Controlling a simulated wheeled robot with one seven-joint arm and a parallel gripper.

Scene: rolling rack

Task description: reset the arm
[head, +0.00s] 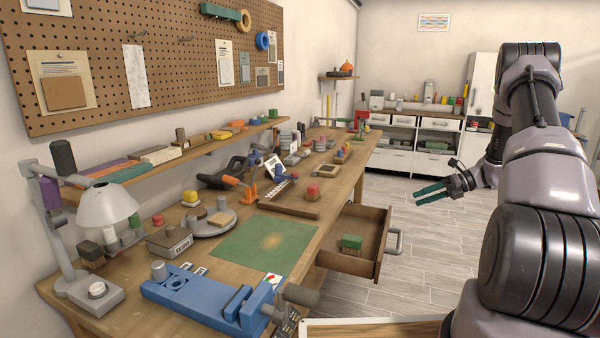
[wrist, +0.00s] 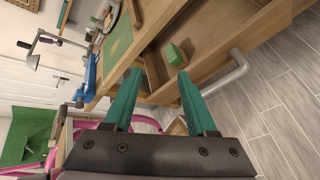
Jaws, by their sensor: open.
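My gripper (head: 432,192) is open and empty, its green fingers apart in the air to the right of the workbench in the head view. In the wrist view, my gripper (wrist: 160,85) points toward the bench side and the open drawer. My arm reaches in from the right edge of the head view. The drawer (head: 385,245) is pulled out of the bench. A green-topped brush (head: 351,242) lies inside it, and it also shows beyond the fingertips in the wrist view (wrist: 176,54). The fingers touch nothing that I can see.
The wooden workbench (head: 330,195) carries a blue vise (head: 205,300), a green mat (head: 265,240), a white lamp (head: 107,205) and many small items. The drawer's metal handle (head: 394,243) juts out over the floor. Grey plank floor (head: 430,245) is clear around my gripper.

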